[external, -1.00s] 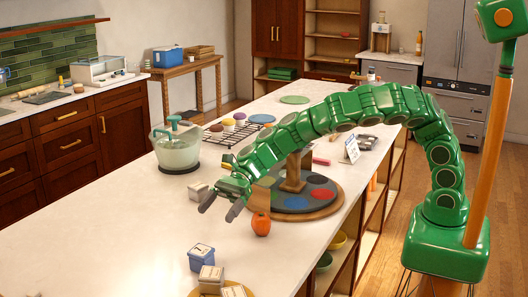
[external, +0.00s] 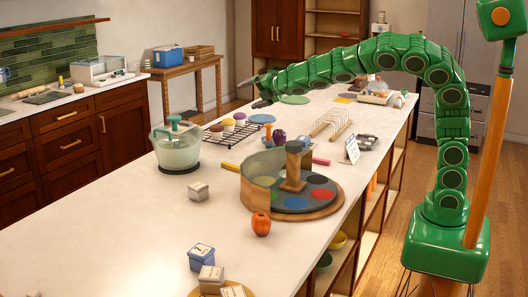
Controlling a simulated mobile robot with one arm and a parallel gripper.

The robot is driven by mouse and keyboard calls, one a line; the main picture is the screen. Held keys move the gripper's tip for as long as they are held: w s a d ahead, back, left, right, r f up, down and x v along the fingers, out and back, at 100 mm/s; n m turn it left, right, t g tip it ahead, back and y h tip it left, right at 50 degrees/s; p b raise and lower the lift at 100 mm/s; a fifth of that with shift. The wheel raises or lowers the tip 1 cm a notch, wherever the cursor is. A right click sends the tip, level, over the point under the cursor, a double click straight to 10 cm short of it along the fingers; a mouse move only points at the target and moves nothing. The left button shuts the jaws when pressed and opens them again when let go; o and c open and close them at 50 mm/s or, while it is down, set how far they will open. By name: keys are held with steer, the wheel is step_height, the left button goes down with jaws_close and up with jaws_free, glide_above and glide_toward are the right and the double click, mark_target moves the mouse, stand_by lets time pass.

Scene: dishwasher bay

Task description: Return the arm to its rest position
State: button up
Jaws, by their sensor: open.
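My green arm (external: 345,62) rises from its base at the right and reaches left in the external view, raised over the far part of the white counter. My gripper (external: 256,92) is at its left end, pointing left, with its dark fingers apart and nothing between them. It is in the air, clear of the things on the counter.
The front left counter (external: 90,255) is mostly clear.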

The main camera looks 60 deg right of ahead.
steer(key=s+d+f+m+g+h, duration=0.1)
steer(key=s+d+f+m+g, duration=0.2)
steer(key=s+d+m, duration=0.3)
steer(key=s+d+f+m+g+h, duration=0.1)
steer(key=s+d+f+m+g, duration=0.2)
steer(key=s, duration=0.5)
steer(key=s+a+f+m+g+y, duration=0.1)
steer(key=s+f+m+g, duration=0.25)
steer(key=s, duration=0.85)
steer(key=s+a+f+m+g+y, duration=0.1)
steer(key=s+f+m+g, duration=0.3)
steer(key=s, duration=0.7)
steer(key=s+d+m+g, duration=0.1)
steer(key=s+d+m, duration=0.1)
steer(key=s, duration=0.6)
steer(key=s+d+f+m, duration=0.1)
steer(key=s+d+m, duration=0.2)
steer(key=s, duration=0.6)
steer(key=shift+f+m+g+y, duration=0.25)
steer(key=shift+m+g+y, duration=0.1)
steer(key=shift+y, duration=0.05)
